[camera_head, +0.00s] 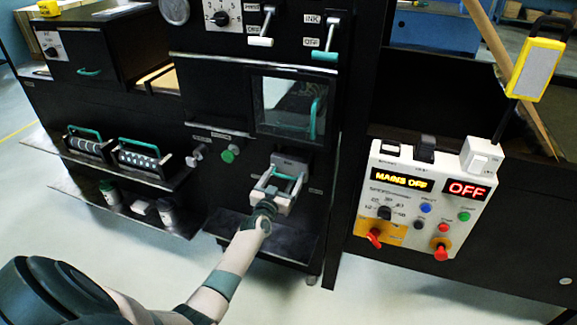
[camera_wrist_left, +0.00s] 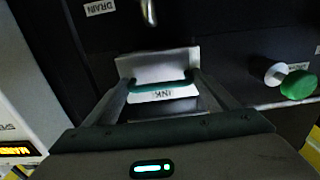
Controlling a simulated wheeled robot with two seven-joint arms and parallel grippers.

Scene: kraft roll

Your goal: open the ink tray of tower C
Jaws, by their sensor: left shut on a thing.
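The ink tray (camera_head: 290,161) has a pale front on the black press, low in the middle of the head view. In the left wrist view its pale front (camera_wrist_left: 150,66) carries an INK label and a green bar handle (camera_wrist_left: 172,87). My left gripper (camera_head: 278,181) is at this front, its fingers shut on the handle. The fingers (camera_wrist_left: 162,84) reach in from both sides in the left wrist view. They partly cover the tray, and I cannot tell how far out it stands. My right gripper is not in view.
A green knob (camera_head: 228,156) sits left of the tray. Above is a window (camera_head: 290,105) with a green handle. A control box (camera_head: 425,200) reading MAINS OFF stands at the right. Rollers (camera_head: 140,156) rest on a left shelf. Pale floor lies in front.

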